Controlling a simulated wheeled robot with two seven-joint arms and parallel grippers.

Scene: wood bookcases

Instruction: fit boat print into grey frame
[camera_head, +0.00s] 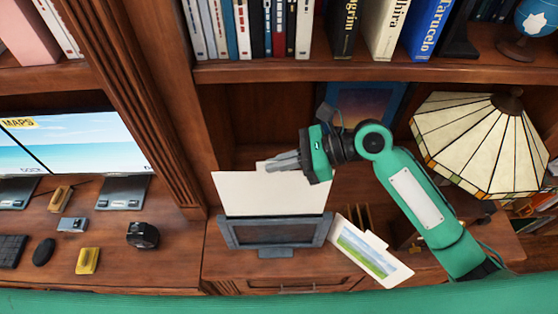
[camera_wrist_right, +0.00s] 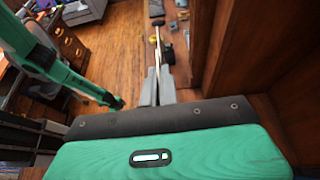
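My right gripper (camera_head: 272,163) is shut on the top tab of a pale, blank-looking sheet (camera_head: 270,195), apparently the boat print; no boat shows on the side in view. The sheet stands upright above the grey frame (camera_head: 230,236), its lower edge meeting or just behind the frame's top edge; I cannot tell how deep it sits. The frame stands on the desk, its panel dark. In the right wrist view, the fingers (camera_wrist_right: 157,88) close on a thin, pale edge (camera_wrist_right: 158,48). A green arm of mine shows at left there; its gripper end is too small to read.
A landscape print (camera_head: 368,250) leans in a wooden rack (camera_head: 352,214) right of the frame. A stained-glass lamp (camera_head: 478,145) is at the right. A bookshelf (camera_head: 330,71) runs above. A mouse (camera_head: 44,252), a black object (camera_head: 143,235) and monitors are at the left.

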